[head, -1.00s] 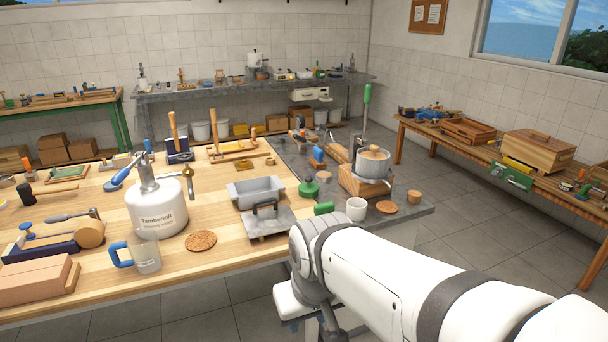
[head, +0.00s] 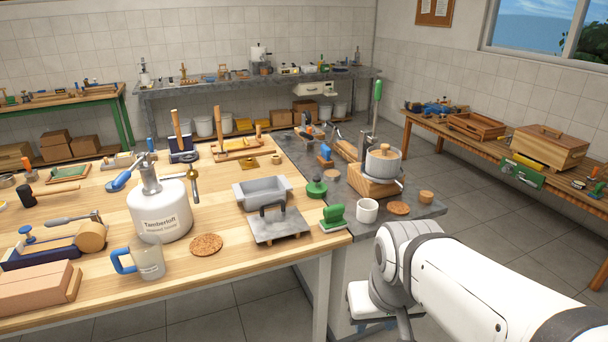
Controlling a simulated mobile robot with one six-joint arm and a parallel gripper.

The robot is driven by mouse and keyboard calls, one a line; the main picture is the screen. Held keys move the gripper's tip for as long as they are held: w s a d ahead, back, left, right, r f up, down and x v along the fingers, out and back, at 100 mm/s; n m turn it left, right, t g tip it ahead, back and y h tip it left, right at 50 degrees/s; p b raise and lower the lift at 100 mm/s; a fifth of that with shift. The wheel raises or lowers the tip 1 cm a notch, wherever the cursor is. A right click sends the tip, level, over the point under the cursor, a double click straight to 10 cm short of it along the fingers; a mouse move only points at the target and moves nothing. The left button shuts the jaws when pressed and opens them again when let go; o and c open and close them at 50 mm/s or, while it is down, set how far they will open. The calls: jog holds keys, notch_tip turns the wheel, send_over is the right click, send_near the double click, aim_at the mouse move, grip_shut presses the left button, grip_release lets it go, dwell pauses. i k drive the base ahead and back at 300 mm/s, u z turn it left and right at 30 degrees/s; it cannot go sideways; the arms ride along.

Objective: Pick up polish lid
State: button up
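I cannot pick out a polish lid for certain. A small round green piece with a knob (head: 316,187) sits on the bench between the grey tray and the pot, and may be a lid. A flat brown cork disc (head: 206,245) lies by the glass mug, and another cork disc (head: 398,208) lies by the white cup. My arm reaches in from the lower right and bends down at the bench's front edge. My gripper's fingers do not show.
A grey metal tray (head: 262,191), a grey plate with a black handle (head: 278,229) and a green-handled block (head: 333,217) stand near the front edge. A white cup (head: 367,210), a pot (head: 383,162) and a white tank (head: 160,212) stand nearby. Bare wood lies at front centre.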

aim_at(317, 187)
jog(key=u, duration=0.05)
jog(key=i, duration=1.65)
jog(key=z, duration=0.05)
